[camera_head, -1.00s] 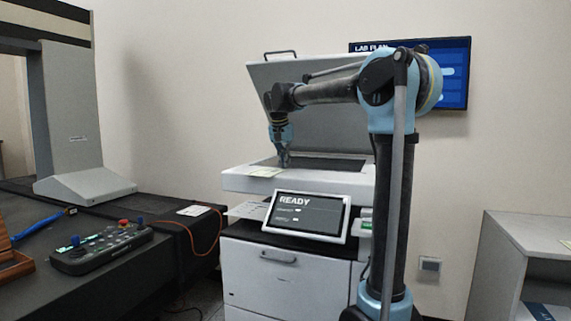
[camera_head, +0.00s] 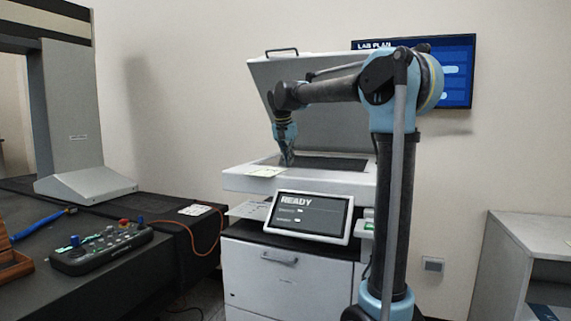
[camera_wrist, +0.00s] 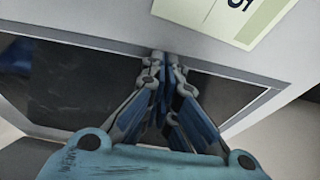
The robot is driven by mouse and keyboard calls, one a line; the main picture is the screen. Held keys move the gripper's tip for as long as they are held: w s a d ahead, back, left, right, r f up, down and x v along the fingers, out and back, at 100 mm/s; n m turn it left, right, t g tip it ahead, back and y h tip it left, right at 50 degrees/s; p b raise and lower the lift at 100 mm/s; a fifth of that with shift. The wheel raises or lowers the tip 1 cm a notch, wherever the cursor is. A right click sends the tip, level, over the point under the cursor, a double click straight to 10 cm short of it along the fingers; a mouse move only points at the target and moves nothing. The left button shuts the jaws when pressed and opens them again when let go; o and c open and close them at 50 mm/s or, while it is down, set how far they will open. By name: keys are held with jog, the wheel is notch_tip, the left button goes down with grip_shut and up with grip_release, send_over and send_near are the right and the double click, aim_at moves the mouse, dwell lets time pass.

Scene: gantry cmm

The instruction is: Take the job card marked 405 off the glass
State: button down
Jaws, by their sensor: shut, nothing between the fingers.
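A pale yellow-green card (camera_head: 266,172) lies on the white front rim of the scanner, at its left. It shows cut off at the top of the wrist view (camera_wrist: 207,12), with a dark "5" at its edge; the rest of the number is out of frame. The dark scanner glass (camera_head: 335,164) lies behind the rim under the raised lid. My gripper (camera_wrist: 165,58) is shut and empty, its tips over the edge between glass and rim, apart from the card. In the head view my gripper (camera_head: 289,163) points down just right of the card.
The raised grey lid (camera_head: 330,110) stands behind my gripper. A tilted screen reading READY (camera_head: 310,215) is on the scanner's front. A dark table with a control box (camera_head: 100,248) and an orange cable is at left. A grey shelf unit (camera_head: 530,235) is at right.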

jog(key=v, duration=1)
jog(key=shift+s+a, duration=0.2)
jog(key=shift+s, duration=0.05)
jog(key=shift+f, duration=0.15)
